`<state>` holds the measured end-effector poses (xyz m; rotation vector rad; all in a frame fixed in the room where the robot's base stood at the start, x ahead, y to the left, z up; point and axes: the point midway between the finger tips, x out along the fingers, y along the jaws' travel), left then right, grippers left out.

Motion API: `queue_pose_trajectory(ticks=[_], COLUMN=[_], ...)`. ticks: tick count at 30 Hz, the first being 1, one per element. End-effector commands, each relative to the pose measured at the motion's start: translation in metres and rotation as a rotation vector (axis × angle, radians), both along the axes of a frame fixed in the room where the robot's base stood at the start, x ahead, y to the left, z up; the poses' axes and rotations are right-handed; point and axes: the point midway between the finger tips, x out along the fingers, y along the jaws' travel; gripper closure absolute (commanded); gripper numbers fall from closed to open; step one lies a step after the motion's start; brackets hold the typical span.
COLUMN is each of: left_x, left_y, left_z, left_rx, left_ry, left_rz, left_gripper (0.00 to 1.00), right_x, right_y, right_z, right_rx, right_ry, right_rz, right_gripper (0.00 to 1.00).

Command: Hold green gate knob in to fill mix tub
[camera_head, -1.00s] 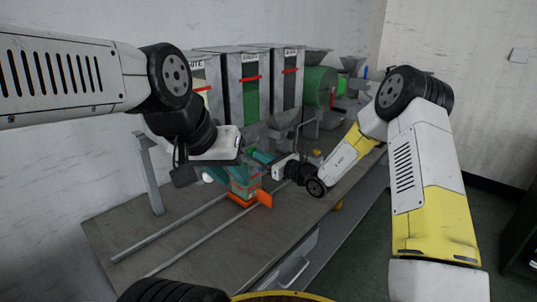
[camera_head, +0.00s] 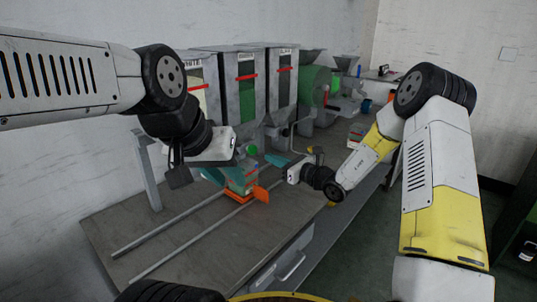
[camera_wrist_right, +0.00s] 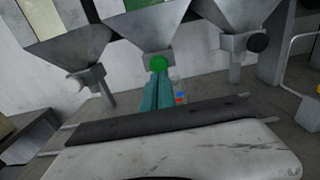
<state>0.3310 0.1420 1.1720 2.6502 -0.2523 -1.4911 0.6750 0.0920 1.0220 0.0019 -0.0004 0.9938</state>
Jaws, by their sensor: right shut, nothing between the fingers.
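The green gate knob (camera_head: 253,150) sits low at the front of the middle hopper. It also shows in the right wrist view (camera_wrist_right: 131,62), below the middle funnel. The mix tub (camera_head: 241,178), with coloured bands, stands on an orange carriage (camera_head: 238,197) below the knob. My left gripper (camera_head: 218,176) is beside the tub's left side; whether its fingers grip it is unclear.
Two rails (camera_head: 165,227) run along the grey bench. Tall hoppers (camera_head: 248,85) with red level markers stand behind. In the wrist view, a dark knob (camera_wrist_right: 258,42) is to the right and a pale one (camera_wrist_right: 75,84) to the left. A green drum machine (camera_head: 313,85) stands further right.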

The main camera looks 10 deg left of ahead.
Motion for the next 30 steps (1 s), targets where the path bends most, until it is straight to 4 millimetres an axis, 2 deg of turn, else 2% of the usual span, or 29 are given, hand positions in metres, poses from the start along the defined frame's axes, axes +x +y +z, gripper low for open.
queue_pose_trajectory(ticks=[1, 6, 12, 30], left_x=[0.000, 0.000, 0.000, 0.000], left_y=[0.000, 0.000, 0.000, 0.000], left_z=[0.000, 0.000, 0.000, 0.000], left_rx=[0.000, 0.000, 0.000, 0.000], left_ry=[-0.001, -0.002, -0.002, -0.002], left_rz=[0.000, 0.000, 0.000, 0.000], left_gripper=[0.71, 0.71, 0.71, 0.71], right_x=[-0.006, -0.023, -0.033, -0.035], right_y=[-0.011, -0.036, -0.052, -0.054], right_z=[0.000, 0.000, 0.000, -0.001], right_rx=[-0.002, -0.002, -0.002, -0.003], right_ry=[0.000, 0.001, 0.001, 0.002], right_rz=[-0.003, -0.004, -0.002, -0.001], right_gripper=[1.00, 1.00, 1.00, 1.00])
